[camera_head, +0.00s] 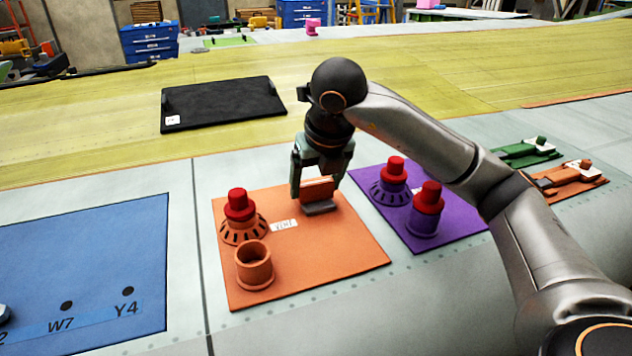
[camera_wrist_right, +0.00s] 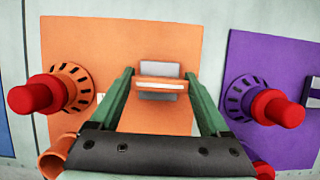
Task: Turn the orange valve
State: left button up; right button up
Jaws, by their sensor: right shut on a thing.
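The orange valve shows as a flat orange handle (camera_head: 318,188) on a grey base (camera_head: 320,208), near the far edge of an orange board (camera_head: 355,253). My right gripper (camera_head: 319,190) reaches down over it and is shut on the handle, one finger at each end. In the right wrist view the handle (camera_wrist_right: 160,83) lies level between the green fingertips of my right gripper (camera_wrist_right: 160,78), with the grey base behind it. My left gripper is not in view.
The orange board also bears a red-capped knob (camera_head: 239,205) and an open orange cup (camera_head: 254,266). A purple board (camera_head: 450,236) with two red-capped knobs stands to the right. A blue board (camera_head: 90,255) is at left, a black panel (camera_head: 222,102) behind.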

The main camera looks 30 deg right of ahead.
jog(key=o, duration=1.2)
jog(key=shift+p+v, duration=1.3)
jog(key=shift+v, duration=4.95)
jog(key=shift+d, duration=0.1)
